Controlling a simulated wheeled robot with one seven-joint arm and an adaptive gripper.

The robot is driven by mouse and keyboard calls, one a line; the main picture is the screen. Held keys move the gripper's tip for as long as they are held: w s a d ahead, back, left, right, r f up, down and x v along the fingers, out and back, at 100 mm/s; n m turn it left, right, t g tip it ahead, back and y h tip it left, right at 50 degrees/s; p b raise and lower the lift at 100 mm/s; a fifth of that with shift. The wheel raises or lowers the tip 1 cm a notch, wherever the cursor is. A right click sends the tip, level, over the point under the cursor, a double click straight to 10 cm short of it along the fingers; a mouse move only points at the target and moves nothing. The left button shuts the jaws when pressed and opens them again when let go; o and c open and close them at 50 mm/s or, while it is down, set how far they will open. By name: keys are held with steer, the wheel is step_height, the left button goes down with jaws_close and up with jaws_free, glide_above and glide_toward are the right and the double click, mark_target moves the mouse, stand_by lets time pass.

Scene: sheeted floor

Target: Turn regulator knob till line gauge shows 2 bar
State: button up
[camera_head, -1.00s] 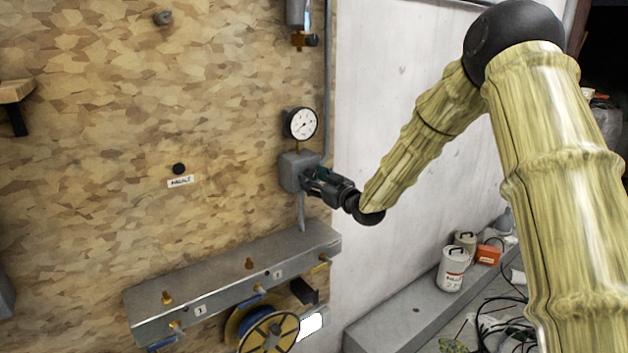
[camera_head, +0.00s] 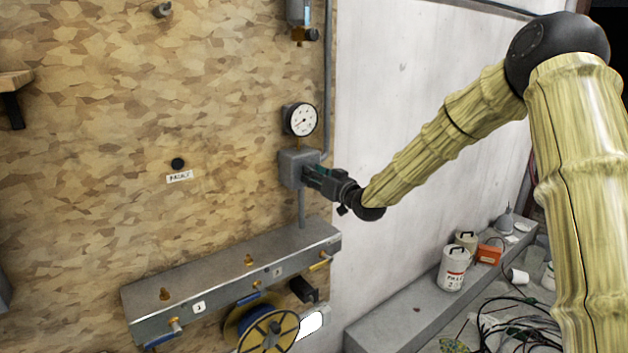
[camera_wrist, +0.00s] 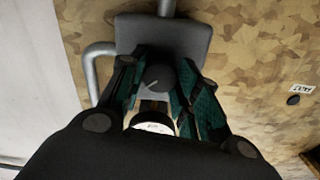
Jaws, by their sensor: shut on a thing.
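The round white line gauge (camera_head: 301,119) is mounted on the board above the grey regulator box (camera_head: 292,168). Its needle is thin and its scale is too small to read surely. My gripper (camera_head: 310,175) reaches the front of the box from the right. In the wrist view my gripper (camera_wrist: 160,90) has its green-padded fingers on both sides of the dark regulator knob (camera_wrist: 157,78), shut on it. A light pointer mark shows on the knob's face. The gauge is partly hidden in the wrist view, with only a slice of its white dial (camera_wrist: 152,128) showing.
A grey metal manifold (camera_head: 235,275) with brass and blue-handled valves runs below the regulator. A yellow and blue hose reel (camera_head: 268,330) hangs under it. A grey pipe rises beside the gauge. White cans (camera_head: 453,268) and cables lie at the lower right.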

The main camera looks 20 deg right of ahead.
steer(key=shift+d+m+b, duration=0.1)
steer(key=shift+m+b, duration=1.15)
steer(key=shift+m, duration=1.95)
steer(key=o, duration=1)
steer(key=v, duration=1.2)
